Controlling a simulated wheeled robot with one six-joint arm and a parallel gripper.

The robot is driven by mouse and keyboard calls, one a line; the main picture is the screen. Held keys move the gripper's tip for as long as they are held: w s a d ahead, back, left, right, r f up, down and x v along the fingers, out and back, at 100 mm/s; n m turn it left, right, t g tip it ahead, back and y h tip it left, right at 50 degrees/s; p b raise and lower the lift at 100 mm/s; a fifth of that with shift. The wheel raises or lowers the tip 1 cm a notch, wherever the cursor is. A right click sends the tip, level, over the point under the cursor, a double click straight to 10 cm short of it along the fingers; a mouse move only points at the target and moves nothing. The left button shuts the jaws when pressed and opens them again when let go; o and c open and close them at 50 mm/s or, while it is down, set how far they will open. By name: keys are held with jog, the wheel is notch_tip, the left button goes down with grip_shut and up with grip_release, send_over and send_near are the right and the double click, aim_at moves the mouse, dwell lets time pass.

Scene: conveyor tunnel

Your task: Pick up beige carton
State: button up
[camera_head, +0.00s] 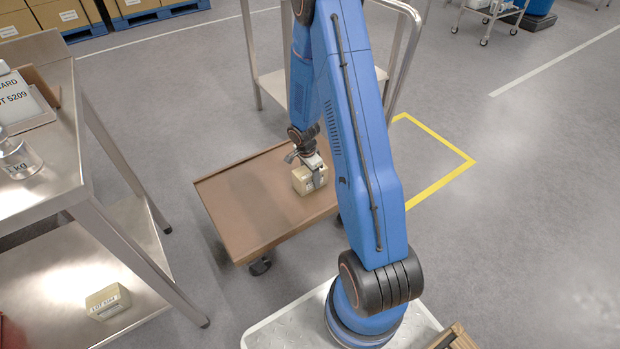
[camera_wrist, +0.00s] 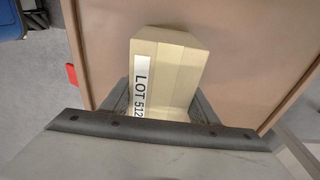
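A beige carton (camera_head: 309,179) with a white label is at the brown cart's deck (camera_head: 245,208), near its right end. In the wrist view the carton (camera_wrist: 170,65) fills the space between my fingers, and its label reads "LOT 512", with the rest hidden. My gripper (camera_head: 314,173) points down over the carton, with a grey finger across its near side. In the wrist view my gripper (camera_wrist: 163,95) has a finger against each side and no clear gap, so it looks shut on the carton. I cannot tell whether the carton touches the deck.
Another beige carton (camera_head: 107,301) lies on the lower shelf of the steel table (camera_head: 50,185) at left. A steel-framed trolley (camera_head: 270,84) is behind the cart. Floor at right is clear.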

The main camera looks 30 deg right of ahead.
jog(key=shift+c, duration=1.4)
jog(key=shift+r, duration=0.15)
notch_tip(320, 180, up, 10)
jog(key=shift+f, duration=0.1)
